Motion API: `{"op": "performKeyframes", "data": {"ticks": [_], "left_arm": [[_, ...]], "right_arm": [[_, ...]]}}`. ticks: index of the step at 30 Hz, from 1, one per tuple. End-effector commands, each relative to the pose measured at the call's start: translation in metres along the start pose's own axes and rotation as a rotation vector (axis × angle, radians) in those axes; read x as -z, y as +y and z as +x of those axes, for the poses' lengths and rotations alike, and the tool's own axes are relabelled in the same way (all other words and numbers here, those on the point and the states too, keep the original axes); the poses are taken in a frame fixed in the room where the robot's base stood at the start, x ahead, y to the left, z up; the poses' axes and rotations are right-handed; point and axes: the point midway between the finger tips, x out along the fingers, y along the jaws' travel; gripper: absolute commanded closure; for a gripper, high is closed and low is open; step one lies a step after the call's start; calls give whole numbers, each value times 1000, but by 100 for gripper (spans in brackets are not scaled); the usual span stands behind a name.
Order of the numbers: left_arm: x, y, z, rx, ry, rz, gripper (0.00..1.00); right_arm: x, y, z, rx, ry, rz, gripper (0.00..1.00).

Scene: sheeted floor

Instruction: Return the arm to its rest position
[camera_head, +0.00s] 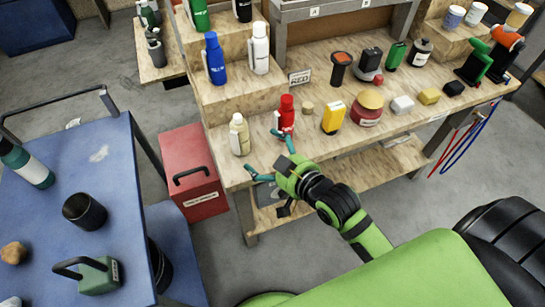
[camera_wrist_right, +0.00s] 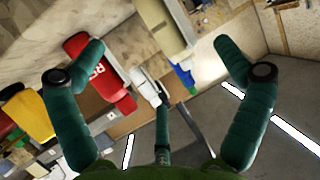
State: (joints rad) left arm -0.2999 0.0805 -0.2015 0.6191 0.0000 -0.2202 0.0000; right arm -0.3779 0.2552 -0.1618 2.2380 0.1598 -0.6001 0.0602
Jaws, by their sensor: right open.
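My right gripper (camera_head: 268,157) is open and empty in the head view, at the front edge of the wooden workbench (camera_head: 225,100). Its teal fingers are spread apart, close to a red bottle (camera_head: 286,114) and a cream bottle (camera_head: 239,134) standing on the bench. The red bottle (camera_wrist_right: 103,75) shows beyond the left finger. My green right arm (camera_head: 345,210) reaches up from the lower right. My left gripper is not in view.
A blue cart (camera_head: 110,170) with a black cup (camera_head: 84,211) is at left. Floor right of the bench is partly clear.

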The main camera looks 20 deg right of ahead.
Motion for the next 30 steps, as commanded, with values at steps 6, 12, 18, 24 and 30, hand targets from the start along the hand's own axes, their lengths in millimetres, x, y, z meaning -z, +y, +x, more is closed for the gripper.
{"op": "performKeyframes", "data": {"ticks": [6, 12, 18, 24, 30], "left_arm": [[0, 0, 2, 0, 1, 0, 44], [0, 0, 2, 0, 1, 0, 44], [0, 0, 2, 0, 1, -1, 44], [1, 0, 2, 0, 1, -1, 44], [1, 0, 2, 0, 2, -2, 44]], "right_arm": [[0, -1, -14, 1, 0, 1, 1], [1, 0, -14, 1, 1, 1, 1], [1, 0, -14, 1, 1, 1, 1], [-5, -1, -15, -3, -26, 0, 1], [-52, -2, -35, -41, -264, -3, 1]]}}
